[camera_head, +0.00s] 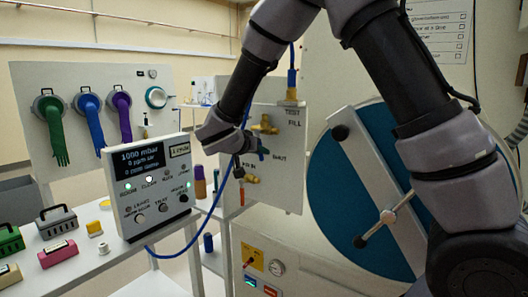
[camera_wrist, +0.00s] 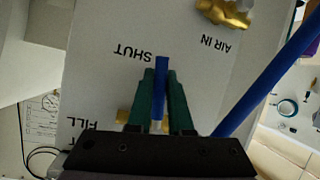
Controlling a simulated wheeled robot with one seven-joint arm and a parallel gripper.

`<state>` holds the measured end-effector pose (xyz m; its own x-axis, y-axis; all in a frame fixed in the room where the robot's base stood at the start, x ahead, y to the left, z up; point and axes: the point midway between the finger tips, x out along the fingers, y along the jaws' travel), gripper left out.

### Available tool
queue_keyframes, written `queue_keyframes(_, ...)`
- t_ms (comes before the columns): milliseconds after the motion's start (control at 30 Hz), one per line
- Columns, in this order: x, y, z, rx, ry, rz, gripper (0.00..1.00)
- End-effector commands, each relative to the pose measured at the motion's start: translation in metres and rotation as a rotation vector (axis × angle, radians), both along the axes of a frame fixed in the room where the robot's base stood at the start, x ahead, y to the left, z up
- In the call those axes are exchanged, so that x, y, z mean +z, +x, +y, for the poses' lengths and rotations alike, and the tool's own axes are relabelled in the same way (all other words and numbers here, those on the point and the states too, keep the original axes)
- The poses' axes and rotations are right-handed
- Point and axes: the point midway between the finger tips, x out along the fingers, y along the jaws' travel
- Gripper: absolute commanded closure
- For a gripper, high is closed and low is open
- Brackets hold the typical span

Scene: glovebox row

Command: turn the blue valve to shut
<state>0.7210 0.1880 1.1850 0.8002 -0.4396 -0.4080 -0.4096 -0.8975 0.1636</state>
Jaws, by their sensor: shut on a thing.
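The blue valve's handle (camera_wrist: 161,75) shows in the wrist view as a narrow blue bar between my two green fingers. My gripper (camera_wrist: 161,92) is shut on it, one finger along each side. The handle's tip sticks out past the fingertips, close beside the printed word SHUT (camera_wrist: 132,52). The valve's body is mostly hidden behind my gripper. In the head view my gripper (camera_head: 262,153) is at the white valve panel (camera_head: 290,185), left of its SHUT label; my wrist covers most of the handle there.
Brass fittings (camera_head: 264,125) sit on the panel, and a blue hose (camera_head: 222,190) hangs below. A readout box (camera_head: 150,185) stands at left. Gloves (camera_head: 90,115) hang behind it. A large blue round door (camera_head: 350,190) with a white bar is at right, near my arm.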

Motion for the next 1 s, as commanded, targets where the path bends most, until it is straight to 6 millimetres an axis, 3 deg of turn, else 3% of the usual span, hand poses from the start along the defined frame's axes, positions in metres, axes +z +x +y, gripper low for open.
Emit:
queue_keyframes(367,-0.0012,0.0051,0.0069,-0.001,0.120,-0.086,1.00)
queue_keyframes(867,-0.0008,0.0061,0.0080,-0.001,0.135,-0.099,1.00)
queue_keyframes(900,-0.0008,0.0061,0.0080,-0.001,0.135,-0.099,0.78)
queue_keyframes(967,-0.0008,0.0061,0.0080,-0.001,0.135,-0.099,0.55)
queue_keyframes(1000,-0.0008,0.0061,0.0080,-0.001,0.135,-0.099,0.52)
